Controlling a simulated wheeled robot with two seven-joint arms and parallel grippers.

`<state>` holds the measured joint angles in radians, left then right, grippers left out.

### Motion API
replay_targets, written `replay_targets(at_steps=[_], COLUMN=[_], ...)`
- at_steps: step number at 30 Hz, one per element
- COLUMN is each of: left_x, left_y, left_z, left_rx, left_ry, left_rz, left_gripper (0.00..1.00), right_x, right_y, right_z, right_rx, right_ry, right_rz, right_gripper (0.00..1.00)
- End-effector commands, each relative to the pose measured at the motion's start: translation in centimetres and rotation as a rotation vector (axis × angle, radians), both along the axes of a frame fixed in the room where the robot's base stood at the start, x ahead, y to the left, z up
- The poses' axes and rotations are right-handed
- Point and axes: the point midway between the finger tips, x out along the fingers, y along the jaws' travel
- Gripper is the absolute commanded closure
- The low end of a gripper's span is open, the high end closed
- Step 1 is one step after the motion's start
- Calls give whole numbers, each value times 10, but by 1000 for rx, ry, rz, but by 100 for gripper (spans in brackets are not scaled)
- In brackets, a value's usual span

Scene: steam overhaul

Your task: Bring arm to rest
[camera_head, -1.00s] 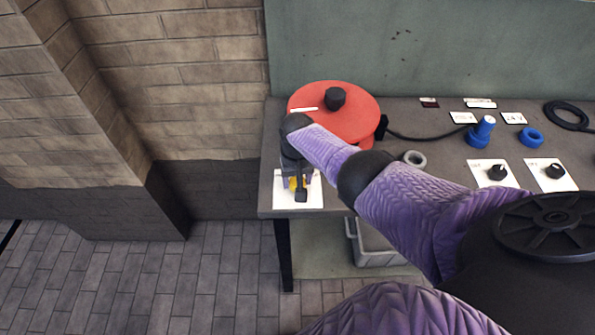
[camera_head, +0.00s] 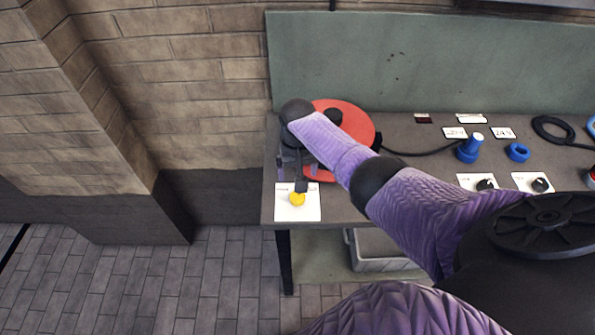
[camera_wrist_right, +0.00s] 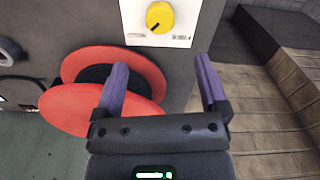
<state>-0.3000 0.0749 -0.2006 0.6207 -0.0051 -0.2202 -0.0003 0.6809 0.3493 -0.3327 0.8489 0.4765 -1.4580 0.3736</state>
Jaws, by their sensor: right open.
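My right arm reaches in from the right in the head view, with its right gripper (camera_head: 302,182) above the bench's left end. In the right wrist view the right gripper (camera_wrist_right: 162,70) has its two purple fingers spread apart, with nothing between them. A yellow knob (camera_head: 297,199) on a white card (camera_head: 308,213) lies just in front of the gripper in the head view. The knob (camera_wrist_right: 160,17) also shows beyond the fingertips in the wrist view, apart from them. My left gripper is not in view.
A red disc (camera_head: 352,118) with a black knob stands beside the gripper, partly hidden by my arm. Farther right are a blue fitting (camera_head: 470,148), a blue ring (camera_head: 518,152), labels and black knobs on cards. A grey bin (camera_head: 375,250) sits under the bench. Brick wall stands left.

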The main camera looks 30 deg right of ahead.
Motion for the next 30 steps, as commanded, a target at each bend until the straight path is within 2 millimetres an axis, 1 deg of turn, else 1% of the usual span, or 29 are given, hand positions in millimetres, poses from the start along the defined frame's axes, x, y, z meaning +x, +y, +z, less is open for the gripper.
replay_targets(at_steps=[10,11,13,14,15,17,18,21,25,30], left_x=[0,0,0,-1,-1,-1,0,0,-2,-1], left_y=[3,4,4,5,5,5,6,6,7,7], left_z=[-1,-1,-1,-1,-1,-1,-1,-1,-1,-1], left_rx=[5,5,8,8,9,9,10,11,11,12], left_ry=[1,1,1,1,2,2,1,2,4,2], left_rz=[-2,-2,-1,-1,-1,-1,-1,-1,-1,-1], left_gripper=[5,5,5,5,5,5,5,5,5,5], right_x=[0,-1,-9,-15,-28,-54,-71,-107,-143,-181], right_y=[0,1,11,19,33,55,68,88,101,106], right_z=[-1,-2,-10,-15,-23,-33,-35,-32,-18,5], right_rx=[0,0,0,0,1,5,8,9,6,-13], right_ry=[0,0,-5,-11,-22,-48,-71,-122,-178,-234], right_rz=[1,6,55,93,159,262,322,418,484,522], right_gripper=[7,7,7,7,7,7,7,7,7,7])
